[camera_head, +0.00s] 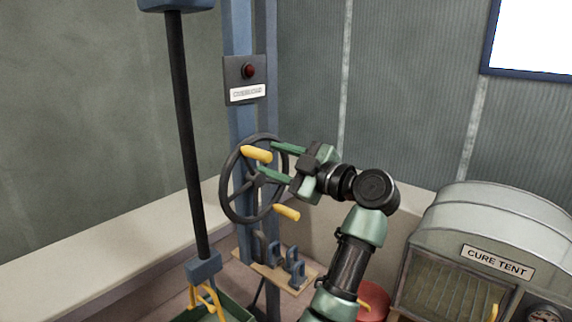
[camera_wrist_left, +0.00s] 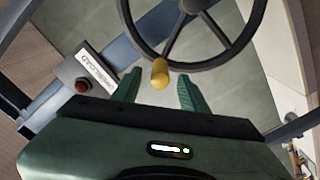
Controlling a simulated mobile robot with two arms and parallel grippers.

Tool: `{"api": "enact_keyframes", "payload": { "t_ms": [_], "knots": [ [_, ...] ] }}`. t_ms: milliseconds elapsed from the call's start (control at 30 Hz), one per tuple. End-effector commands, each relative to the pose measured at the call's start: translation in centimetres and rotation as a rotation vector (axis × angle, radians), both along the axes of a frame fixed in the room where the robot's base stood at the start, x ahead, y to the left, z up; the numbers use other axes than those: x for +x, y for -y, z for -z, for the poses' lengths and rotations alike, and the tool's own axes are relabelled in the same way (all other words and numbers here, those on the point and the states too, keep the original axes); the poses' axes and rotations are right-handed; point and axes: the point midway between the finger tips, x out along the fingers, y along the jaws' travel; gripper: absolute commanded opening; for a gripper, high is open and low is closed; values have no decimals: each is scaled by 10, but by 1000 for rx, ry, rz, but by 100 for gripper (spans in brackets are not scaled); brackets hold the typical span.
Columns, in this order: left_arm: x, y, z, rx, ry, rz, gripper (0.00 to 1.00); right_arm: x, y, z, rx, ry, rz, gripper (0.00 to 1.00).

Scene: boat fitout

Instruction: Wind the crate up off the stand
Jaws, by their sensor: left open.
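A dark spoked handwheel (camera_head: 228,190) stands on a blue post, with one yellow handle (camera_head: 256,155) near its top and another yellow handle (camera_head: 287,213) at its lower right. My left gripper (camera_head: 270,160) is open at the wheel's upper right, its green fingers pointing at the top handle. In the left wrist view, that handle (camera_wrist_left: 160,74) shows between the fingertips, not gripped. The green crate (camera_head: 236,309) is at the bottom edge, mostly cut off, with yellow straps (camera_head: 207,298) up to a blue block (camera_head: 204,268) on a black line. The stand is not clearly visible. My right gripper is out of view.
A panel with a red lamp (camera_head: 249,71) is on the post above the wheel. A wooden board with blue-grey brackets (camera_head: 294,268) is below it. The cure tent (camera_head: 498,222) stands at the right. A red round object (camera_head: 372,303) is beside my arm.

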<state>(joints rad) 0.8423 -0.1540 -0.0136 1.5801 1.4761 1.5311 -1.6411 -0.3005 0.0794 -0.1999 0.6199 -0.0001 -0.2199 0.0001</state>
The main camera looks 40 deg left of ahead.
Motion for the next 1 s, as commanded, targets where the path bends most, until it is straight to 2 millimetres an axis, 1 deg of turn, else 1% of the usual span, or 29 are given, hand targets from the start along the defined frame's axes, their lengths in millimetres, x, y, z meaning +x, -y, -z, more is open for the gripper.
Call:
{"api": "enact_keyframes", "payload": {
  "t_ms": [33, 200, 400, 600, 900, 933, 967, 1000],
  "knots": [
    [0, -6, -1, -1, 0, -2, 44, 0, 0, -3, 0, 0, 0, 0],
    [1, -22, -1, -1, 1, -1, 44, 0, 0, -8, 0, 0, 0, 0],
    [2, -38, -1, 0, 1, -1, 44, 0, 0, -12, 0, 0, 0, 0],
    [3, -45, 0, 1, 1, -1, 44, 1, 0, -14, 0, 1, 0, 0],
    [3, -46, 0, 0, 1, 0, 44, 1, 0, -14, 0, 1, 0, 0],
    [3, -46, 0, 0, 1, 0, 38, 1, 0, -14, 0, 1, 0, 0],
    [3, -46, 0, 0, 1, 0, 30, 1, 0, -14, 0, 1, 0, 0],
    [3, -46, 0, 0, 1, 0, 19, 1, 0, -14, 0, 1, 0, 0]
  ]
}}
